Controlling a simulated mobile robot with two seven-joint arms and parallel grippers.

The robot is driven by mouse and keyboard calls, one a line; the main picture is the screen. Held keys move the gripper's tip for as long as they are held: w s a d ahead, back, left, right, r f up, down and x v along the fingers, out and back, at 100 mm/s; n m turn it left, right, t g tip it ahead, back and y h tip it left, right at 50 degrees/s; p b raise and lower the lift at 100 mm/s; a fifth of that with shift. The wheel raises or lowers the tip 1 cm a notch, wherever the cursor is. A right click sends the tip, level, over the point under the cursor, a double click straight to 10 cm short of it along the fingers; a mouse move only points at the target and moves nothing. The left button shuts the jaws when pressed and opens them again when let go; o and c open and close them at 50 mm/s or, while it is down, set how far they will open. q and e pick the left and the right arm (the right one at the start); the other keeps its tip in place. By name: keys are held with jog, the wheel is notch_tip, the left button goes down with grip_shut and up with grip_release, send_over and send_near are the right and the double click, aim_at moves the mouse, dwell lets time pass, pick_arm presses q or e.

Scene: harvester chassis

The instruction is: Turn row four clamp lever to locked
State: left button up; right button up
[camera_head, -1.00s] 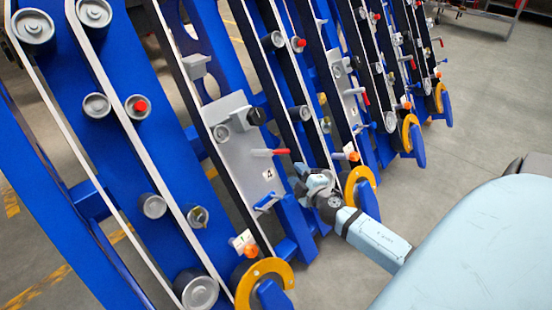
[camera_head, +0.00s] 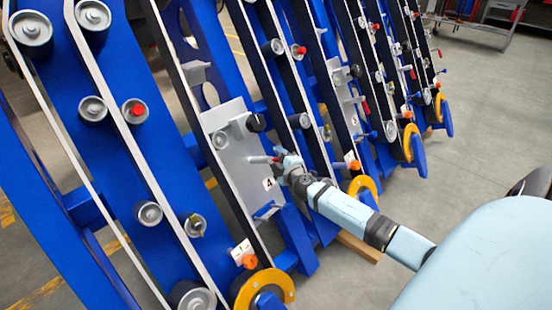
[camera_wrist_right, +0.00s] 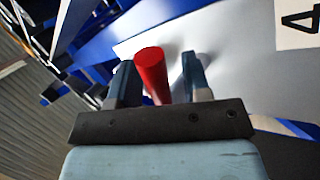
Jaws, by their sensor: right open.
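The row four clamp lever (camera_head: 261,159) sticks out from a grey plate (camera_head: 228,165) with a "4" label (camera_head: 268,184). Its shaft lies roughly level in the head view, and its red grip is mostly hidden by my right gripper (camera_head: 279,160). In the right wrist view the red grip (camera_wrist_right: 151,70) stands between the two fingers of the open right gripper (camera_wrist_right: 160,78), closer to the left finger. The fingers are apart and not closed on it. My left gripper is not in view.
A blue handle (camera_head: 266,211) sits below the lever and a black knob (camera_head: 256,122) above it on the plate. Blue beams and rollers stand on both sides. A yellow ring (camera_head: 264,289) is at the bottom. Open floor (camera_head: 480,120) lies to the right.

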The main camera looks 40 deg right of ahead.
jog(key=shift+w, duration=0.4)
jog(key=shift+c, duration=0.2)
grip_shut()
